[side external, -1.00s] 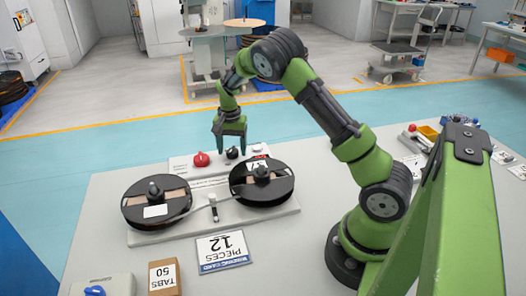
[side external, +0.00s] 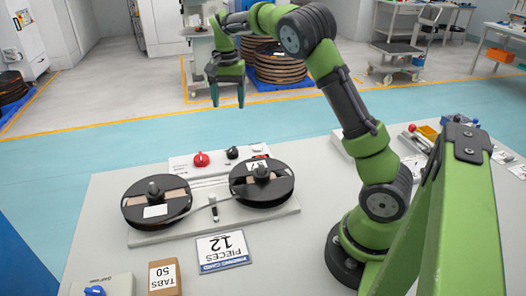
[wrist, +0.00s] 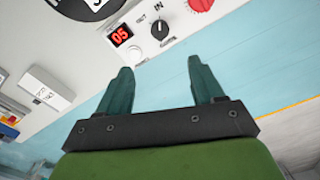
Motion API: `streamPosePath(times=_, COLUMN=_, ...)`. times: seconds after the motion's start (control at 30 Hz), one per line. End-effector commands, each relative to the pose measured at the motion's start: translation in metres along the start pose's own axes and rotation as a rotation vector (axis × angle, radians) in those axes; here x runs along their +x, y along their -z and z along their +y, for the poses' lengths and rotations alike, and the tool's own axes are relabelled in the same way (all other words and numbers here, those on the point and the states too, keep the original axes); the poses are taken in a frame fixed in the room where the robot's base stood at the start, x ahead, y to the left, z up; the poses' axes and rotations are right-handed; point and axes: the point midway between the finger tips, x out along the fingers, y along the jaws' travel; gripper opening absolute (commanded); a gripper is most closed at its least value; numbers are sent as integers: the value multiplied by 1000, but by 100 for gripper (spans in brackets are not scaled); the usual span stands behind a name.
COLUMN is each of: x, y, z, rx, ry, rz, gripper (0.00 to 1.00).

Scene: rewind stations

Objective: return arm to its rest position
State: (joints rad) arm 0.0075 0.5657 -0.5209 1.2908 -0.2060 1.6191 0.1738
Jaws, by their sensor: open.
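My green arm reaches up and over the table from its base at the right. My gripper (side external: 228,97) hangs in the air, well above and behind the rewind station, with its two fingers apart and nothing between them. In the wrist view the fingers (wrist: 162,84) are also spread and empty. Below is the rewind station (side external: 293,208) with a left reel (side external: 135,207) and a right reel (side external: 280,182). Its control panel carries a red button (side external: 201,160) and a black knob (side external: 232,153). In the wrist view the knob (wrist: 160,28) is beside a red display (wrist: 121,35) reading 05.
A card marked 12 PIECES (side external: 224,251) and a TABS 50 box (side external: 164,278) are at the table's front. A blue-buttoned box (side external: 103,286) is at front left. Small parts and trays (side external: 428,133) are at the right. Air around my gripper is clear.

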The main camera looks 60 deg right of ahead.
Motion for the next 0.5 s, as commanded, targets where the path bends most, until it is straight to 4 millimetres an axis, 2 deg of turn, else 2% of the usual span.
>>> streamPosePath(times=0.4, x=-2, y=3, z=-1, rx=-18, ry=4, rz=15, gripper=67)
streamPosePath(times=0.5, x=13, y=1, z=5, rx=-63, ry=-3, rz=16, gripper=67)
